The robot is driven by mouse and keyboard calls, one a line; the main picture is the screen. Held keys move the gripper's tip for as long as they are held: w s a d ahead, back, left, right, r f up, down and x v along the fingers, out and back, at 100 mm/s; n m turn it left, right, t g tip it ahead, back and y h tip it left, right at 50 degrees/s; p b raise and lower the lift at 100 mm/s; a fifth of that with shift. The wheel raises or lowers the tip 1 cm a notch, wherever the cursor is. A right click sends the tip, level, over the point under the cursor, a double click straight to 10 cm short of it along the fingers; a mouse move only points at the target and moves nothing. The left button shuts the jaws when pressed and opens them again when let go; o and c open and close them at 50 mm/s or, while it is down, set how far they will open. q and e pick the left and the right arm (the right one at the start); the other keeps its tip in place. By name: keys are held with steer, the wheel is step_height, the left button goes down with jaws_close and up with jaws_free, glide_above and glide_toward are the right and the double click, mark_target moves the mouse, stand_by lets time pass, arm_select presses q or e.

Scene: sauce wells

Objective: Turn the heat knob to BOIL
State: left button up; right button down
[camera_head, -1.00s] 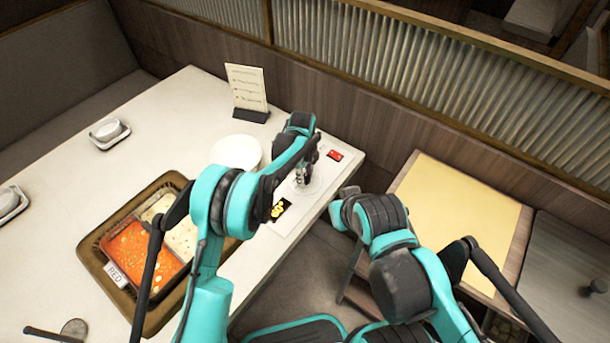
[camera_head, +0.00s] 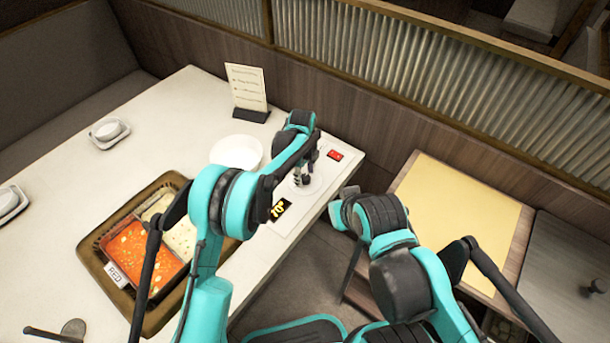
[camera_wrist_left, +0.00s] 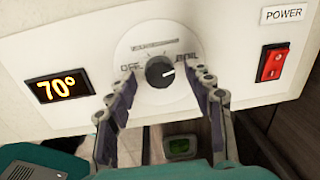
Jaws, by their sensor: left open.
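The black heat knob (camera_wrist_left: 159,74) sits in a round white dial (camera_wrist_left: 150,48) marked OFF at left and BOIL at right. A short pale mark on the knob points right, toward the BOIL side. The display (camera_wrist_left: 60,88) left of the dial reads 70°. My left gripper (camera_wrist_left: 160,92) is open, one finger on each side of the knob; I see no clear contact. In the head view, my left gripper (camera_head: 303,174) is over the panel at the table's right edge and hides the knob. My right arm's end is at the table edge; its jaws are not clear.
A red power switch (camera_wrist_left: 272,64) is right of the dial. A white plate (camera_head: 236,150), a menu stand (camera_head: 247,90) and a hot pot tray (camera_head: 100,262) with red and pale broths are on the table. A yellow-topped surface (camera_head: 460,215) lies right.

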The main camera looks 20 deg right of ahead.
mark_target(304, 179)
arm_select(q)
step_height(304, 179, up, 11)
steer(key=shift+s+a+r, duration=0.15)
steer(key=shift+s+a, duration=0.1)
stand_by(0.3)
steer(key=s+a+r+n+t, duration=0.2)
steer(key=s+a+r+n, duration=0.2)
steer(key=a+r+n, duration=0.45)
steer(key=s+a+r+n+t, duration=0.1)
steer(key=s+a+r+n, duration=0.35)
steer(key=a, duration=0.75)
steer(key=s+a+f+n+t, duration=0.2)
steer(key=s+a+n, duration=0.5)
steer(key=s, duration=0.1)
steer(key=s+a+f+n+t, duration=0.1)
steer(key=s+a+n, duration=0.6)
steer(key=s, duration=0.2)
steer(key=shift+f+n+t, duration=0.4)
